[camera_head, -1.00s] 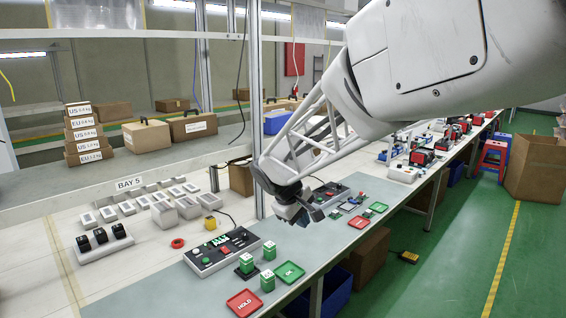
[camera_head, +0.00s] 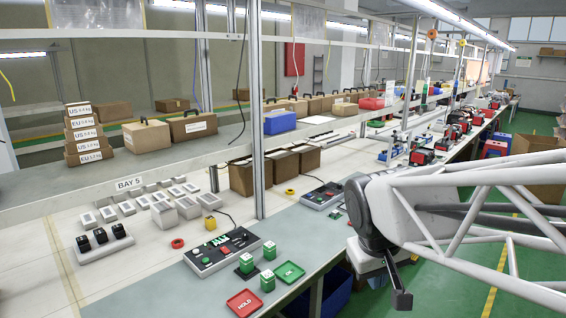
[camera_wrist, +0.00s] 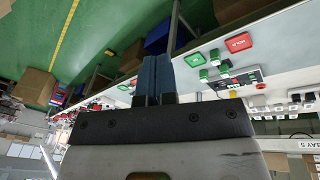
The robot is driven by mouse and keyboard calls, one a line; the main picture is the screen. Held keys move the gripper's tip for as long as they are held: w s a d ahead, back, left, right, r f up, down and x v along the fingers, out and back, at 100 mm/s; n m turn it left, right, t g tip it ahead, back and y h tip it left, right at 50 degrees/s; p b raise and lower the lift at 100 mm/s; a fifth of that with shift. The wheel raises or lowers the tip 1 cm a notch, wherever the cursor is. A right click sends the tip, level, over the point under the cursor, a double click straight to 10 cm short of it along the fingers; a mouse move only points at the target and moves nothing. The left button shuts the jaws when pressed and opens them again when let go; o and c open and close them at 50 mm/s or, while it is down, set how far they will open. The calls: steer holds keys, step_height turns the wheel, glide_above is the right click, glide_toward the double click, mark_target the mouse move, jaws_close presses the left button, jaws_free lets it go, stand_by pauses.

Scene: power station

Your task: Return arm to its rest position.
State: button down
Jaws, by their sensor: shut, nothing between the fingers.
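My gripper (camera_head: 398,288) is to the right of the bench's front edge in the head view, over the green floor. Its dark finger hangs downward; the arm's white lattice link extends to the right edge of the picture. In the wrist view the two dark blue fingers of my gripper (camera_wrist: 153,75) lie side by side, shut and empty. It is apart from the bench and touches nothing that I can see.
The bench (camera_head: 150,290) holds a control box (camera_head: 222,250), a red HOLD tray (camera_head: 244,302), a green OK tray (camera_head: 289,272) and several green-topped blocks. A shelf with cardboard boxes (camera_head: 147,136) runs behind.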

steer(key=s+d+f+m+y, duration=0.1)
steer(key=s+f+m, duration=0.1)
steer(key=s, duration=0.8)
steer(key=shift+s+d+f+m, duration=0.15)
steer(key=shift+s+d+m, duration=0.15)
steer(key=shift+d+m, duration=0.1)
